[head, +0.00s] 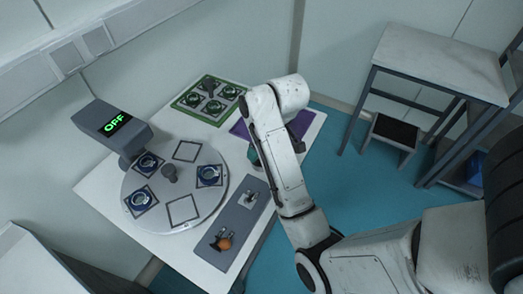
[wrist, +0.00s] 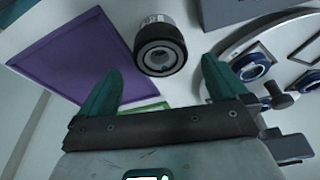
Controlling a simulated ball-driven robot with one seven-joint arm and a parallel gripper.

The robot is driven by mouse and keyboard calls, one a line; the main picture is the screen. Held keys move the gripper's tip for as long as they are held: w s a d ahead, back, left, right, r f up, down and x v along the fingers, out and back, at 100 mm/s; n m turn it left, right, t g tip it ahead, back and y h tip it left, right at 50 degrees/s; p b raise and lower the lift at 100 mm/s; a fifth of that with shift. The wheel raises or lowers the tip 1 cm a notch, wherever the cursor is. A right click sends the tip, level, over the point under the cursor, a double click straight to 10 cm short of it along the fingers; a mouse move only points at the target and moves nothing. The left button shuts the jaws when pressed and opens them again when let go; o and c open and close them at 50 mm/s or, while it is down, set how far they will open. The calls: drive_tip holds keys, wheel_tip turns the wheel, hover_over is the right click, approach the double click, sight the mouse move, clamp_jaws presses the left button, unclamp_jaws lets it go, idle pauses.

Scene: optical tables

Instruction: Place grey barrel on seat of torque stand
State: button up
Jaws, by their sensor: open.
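The barrel (wrist: 160,48), a short upright cylinder with a black collar and pale grey body, stands on the white table in the wrist view. In the head view my arm hides it. My gripper (wrist: 160,66) is open and empty, its two green fingers apart, with the barrel just beyond and between the tips. I cannot tell whether they touch it. In the head view only a green bit of my gripper (head: 254,156) shows beside the arm. A grey plate (head: 238,222) carries a small silver fixture (head: 250,199), which may be the torque stand's seat.
A round turntable (head: 160,212) with several square stations stands left, by a box reading OFF (head: 115,123). A green tray (head: 209,98) of ringed parts is at the back, a purple mat (wrist: 85,55) beside the barrel.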

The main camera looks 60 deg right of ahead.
drive_tip(key=p+v, duration=0.1)
drive_tip(key=v, duration=0.2)
drive_tip(key=shift+r+p, duration=0.35)
drive_tip(key=shift+s+r+p, duration=0.3)
drive_tip(key=shift+r+p, duration=0.3)
drive_tip(key=shift+p, duration=0.15)
